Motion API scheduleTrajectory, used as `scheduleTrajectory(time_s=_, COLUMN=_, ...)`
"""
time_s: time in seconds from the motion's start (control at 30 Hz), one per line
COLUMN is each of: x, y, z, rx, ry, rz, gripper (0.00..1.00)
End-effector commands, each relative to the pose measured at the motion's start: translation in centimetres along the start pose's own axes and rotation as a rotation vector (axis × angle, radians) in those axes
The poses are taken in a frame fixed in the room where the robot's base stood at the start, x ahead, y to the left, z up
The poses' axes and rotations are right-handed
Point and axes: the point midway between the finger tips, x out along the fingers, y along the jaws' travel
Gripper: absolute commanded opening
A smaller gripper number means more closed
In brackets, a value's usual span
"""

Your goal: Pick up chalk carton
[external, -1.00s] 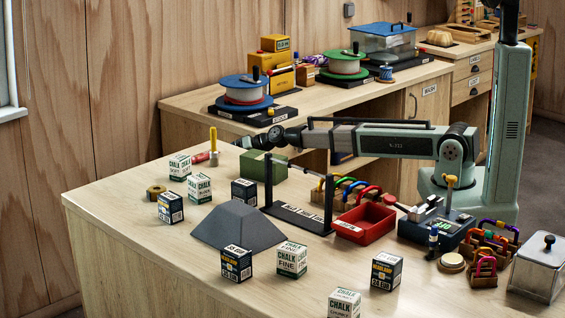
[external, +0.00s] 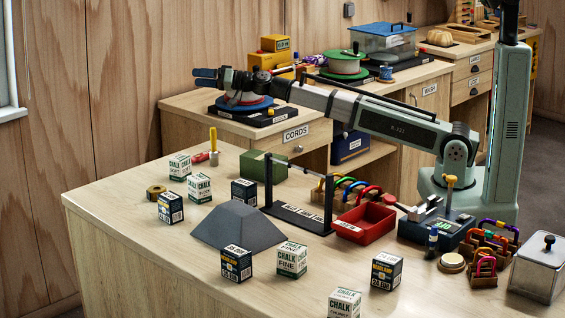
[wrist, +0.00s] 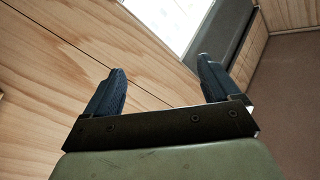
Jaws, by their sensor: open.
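Several white and green chalk cartons stand on the near bench. Two stand at the back left: one chalk carton (external: 180,167) and another chalk carton (external: 199,188). A chalk carton marked FINE (external: 292,260) is at the front middle, and one more chalk carton (external: 344,303) is cut by the bottom edge. No carton shows in the wrist view.
A grey wedge block (external: 238,226), a black labelled stand (external: 297,217), a green box (external: 263,166) and a red tray (external: 366,223) fill the middle. The bench's left front is clear.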

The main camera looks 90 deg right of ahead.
Motion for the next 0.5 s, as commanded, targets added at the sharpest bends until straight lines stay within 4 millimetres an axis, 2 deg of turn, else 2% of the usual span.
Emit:
scheduleTrajectory(time_s=0.03, x=0.1, y=-1.5, z=1.6, rx=-0.023, ry=-0.029, rz=-0.021, gripper=0.89)
scheduleTrajectory(time_s=0.17, x=0.4, y=-5.4, z=5.8, rx=-0.094, ry=-0.109, rz=-0.081, gripper=0.89)
scheduleTrajectory(time_s=0.27, x=0.2, y=-9.1, z=9.8, rx=-0.162, ry=-0.179, rz=-0.142, gripper=0.89)
scheduleTrajectory(time_s=0.5, x=-1.9, y=-18.6, z=19.9, rx=-0.350, ry=-0.352, rz=-0.319, gripper=0.89)
